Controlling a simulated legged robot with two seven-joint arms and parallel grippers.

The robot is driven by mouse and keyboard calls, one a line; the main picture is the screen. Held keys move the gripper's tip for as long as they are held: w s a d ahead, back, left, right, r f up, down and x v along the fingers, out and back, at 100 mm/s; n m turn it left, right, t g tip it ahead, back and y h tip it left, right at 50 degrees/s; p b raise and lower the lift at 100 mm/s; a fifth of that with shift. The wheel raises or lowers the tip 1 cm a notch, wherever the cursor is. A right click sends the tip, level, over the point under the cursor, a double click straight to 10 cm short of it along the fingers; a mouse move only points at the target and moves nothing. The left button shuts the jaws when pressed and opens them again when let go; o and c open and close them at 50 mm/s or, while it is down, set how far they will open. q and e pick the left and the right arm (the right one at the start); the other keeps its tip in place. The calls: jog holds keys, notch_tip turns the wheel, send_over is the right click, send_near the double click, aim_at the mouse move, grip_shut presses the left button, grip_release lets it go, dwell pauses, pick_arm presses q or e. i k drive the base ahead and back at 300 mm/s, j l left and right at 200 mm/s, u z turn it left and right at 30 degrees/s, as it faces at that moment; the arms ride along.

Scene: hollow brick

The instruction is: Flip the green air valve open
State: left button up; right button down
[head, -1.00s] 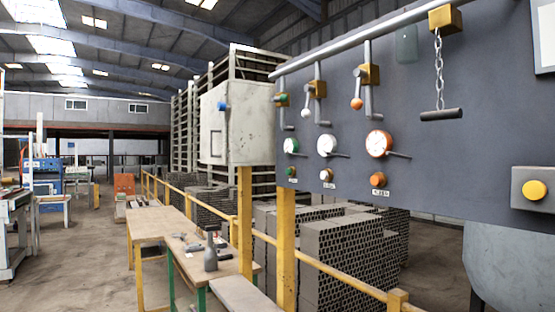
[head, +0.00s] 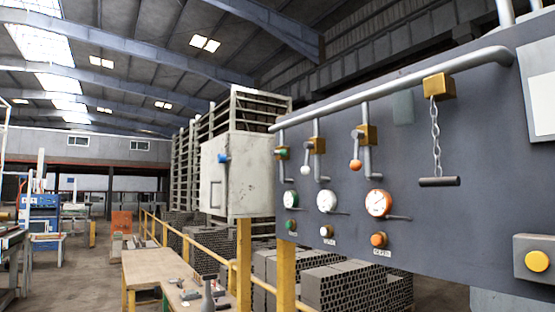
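The green air valve (head: 283,153) is at the left end of the grey panel (head: 455,120), on the first pipe dropping from the overhead pipe. It is small here, and its lever position is hard to make out. Beside it to the right are a valve with a white ball handle (head: 306,170) and a valve with an orange ball handle (head: 355,165), both handles hanging down. Below the green valve are a green-rimmed gauge (head: 291,198) and a green knob (head: 291,226). Neither of my grippers is in view.
A chain with a dark pull bar (head: 439,182) hangs from the panel. A yellow button (head: 537,261) sits at lower right. Yellow posts (head: 286,275) and a railing stand below the panel. A work table (head: 150,268) with tools is at lower left, with open floor beyond.

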aim_at(283, 153)
jog(key=i+j, duration=0.45)
jog(key=i+j+z, duration=0.15)
jog(key=i+j, duration=0.25)
jog(key=j, duration=0.15)
jog(key=i+j, duration=0.4)
jog(key=j, duration=0.15)
jog(key=i+j+z, duration=0.1)
jog(key=i+j, duration=0.35)
jog(key=j, duration=0.1)
